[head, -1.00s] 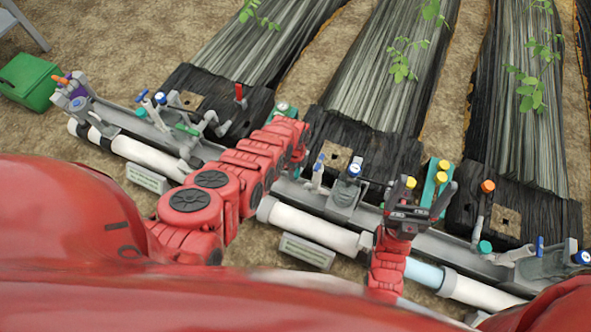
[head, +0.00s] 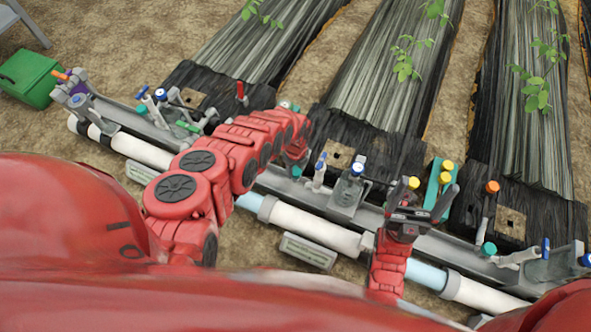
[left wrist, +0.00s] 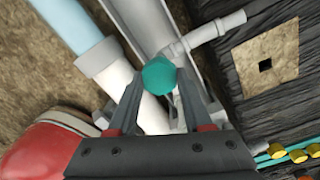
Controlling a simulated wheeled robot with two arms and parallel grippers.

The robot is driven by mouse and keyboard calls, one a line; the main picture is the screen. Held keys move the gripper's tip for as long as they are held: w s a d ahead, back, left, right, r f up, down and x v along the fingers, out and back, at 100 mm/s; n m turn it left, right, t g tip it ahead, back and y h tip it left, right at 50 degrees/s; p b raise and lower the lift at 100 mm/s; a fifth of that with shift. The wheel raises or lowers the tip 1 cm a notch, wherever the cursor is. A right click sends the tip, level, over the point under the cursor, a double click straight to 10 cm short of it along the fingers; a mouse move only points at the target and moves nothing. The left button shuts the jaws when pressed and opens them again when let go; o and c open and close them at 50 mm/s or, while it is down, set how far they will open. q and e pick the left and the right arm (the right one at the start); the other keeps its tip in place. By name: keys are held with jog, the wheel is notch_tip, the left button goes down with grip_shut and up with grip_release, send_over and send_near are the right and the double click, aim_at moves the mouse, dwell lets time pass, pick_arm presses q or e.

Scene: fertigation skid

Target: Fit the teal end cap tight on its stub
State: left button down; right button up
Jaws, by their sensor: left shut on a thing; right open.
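The teal end cap (left wrist: 160,76) is between the fingertips of my left gripper (left wrist: 160,82) in the left wrist view. The gripper is shut on it. A grey stub (left wrist: 180,48) with a side branch meets the cap's upper right; I cannot tell how far the cap sits over it. My right gripper (head: 426,207) is open and empty above the right part of the pipe run.
A blue-handled valve (head: 320,170) and a gauge (head: 357,168) stand just right of my left gripper. Another teal cap (head: 488,248) is on the right skid. Yellow-capped bottles (head: 445,178) stand behind my right gripper. A green box (head: 30,78) is far left.

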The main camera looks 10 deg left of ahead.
pick_arm(q)
jog(key=c, duration=0.7)
grip_release()
jog(key=shift+w+d+r+t, duration=0.2)
jog(key=shift+w+r, duration=0.1)
jog(key=shift+w, duration=0.3)
jog(key=shift+w+d+r+t, duration=0.1)
jog(key=shift+w+r+t, duration=0.15)
jog(key=shift+w, duration=0.3)
jog(key=o, duration=0.5)
jog(key=shift+s+f, duration=0.1)
jog(key=shift+s, duration=0.05)
jog(key=shift+c, duration=0.2)
jog(key=shift+s+f+g, duration=0.25)
jog(key=shift+s, duration=0.25)
jog(key=shift+s, duration=0.15)
jog(key=shift+r, duration=0.2)
notch_tip(320, 180, up, 8)
jog(key=p, duration=0.7)
jog(key=shift+s+r, duration=0.15)
jog(key=shift+r, duration=0.05)
jog(key=shift+a, duration=0.1)
